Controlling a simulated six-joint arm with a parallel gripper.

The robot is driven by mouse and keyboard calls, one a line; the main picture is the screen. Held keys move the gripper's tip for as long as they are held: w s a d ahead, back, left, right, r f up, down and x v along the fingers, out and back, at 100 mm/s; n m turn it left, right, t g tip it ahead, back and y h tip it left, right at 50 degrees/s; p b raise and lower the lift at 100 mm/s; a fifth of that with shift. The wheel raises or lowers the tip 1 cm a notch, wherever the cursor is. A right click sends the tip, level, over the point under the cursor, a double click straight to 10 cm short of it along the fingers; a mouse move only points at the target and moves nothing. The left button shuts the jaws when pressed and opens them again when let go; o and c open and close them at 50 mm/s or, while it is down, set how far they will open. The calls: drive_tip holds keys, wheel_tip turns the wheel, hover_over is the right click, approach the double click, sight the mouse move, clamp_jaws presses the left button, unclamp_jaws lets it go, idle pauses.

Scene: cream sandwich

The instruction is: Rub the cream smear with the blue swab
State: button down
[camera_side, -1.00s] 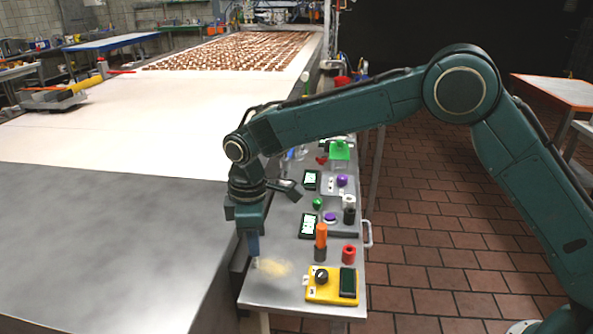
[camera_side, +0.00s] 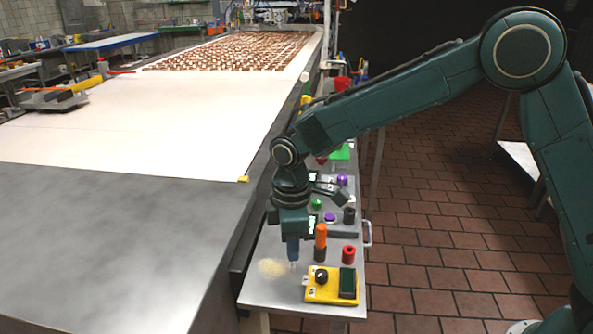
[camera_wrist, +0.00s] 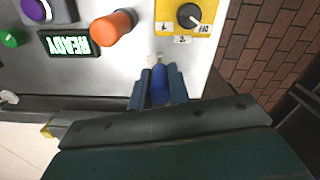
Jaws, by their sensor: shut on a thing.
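The cream smear (camera_side: 272,267) is a pale yellowish patch on the grey metal side table. My gripper (camera_side: 292,252) points down over the right edge of the smear. It is shut on the blue swab, which shows between the fingers in the wrist view (camera_wrist: 159,80). The swab's lower end sits at the smear's right edge in the side view. I cannot tell whether it touches the table. The smear is not clear in the wrist view, where the fingers and swab cover part of the surface.
A yellow box (camera_side: 318,291) with a black knob and dark screen stands just right of my gripper. The conveyor (camera_side: 120,230) runs along the left. The table's front left is bare.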

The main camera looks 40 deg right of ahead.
drive_tip(key=shift+w+a, duration=2.8)
drive_tip(key=shift+w, duration=0.05)
wheel_tip(320, 180, up, 8)
drive_tip(key=shift+s+d+f, duration=0.1)
drive_tip(key=shift+f, duration=3.1)
drive_tip(key=shift+s+d+f, duration=0.15)
drive_tip(key=shift+f, duration=0.6)
drive_tip(key=shift+s+d, duration=2.65)
drive_tip(key=shift+s, duration=0.05)
drive_tip(key=shift+w+a, duration=2.9)
drive_tip(key=shift+w, duration=0.05)
wheel_tip(320, 180, up, 8)
drive_tip(key=shift+s+d+f, duration=0.1)
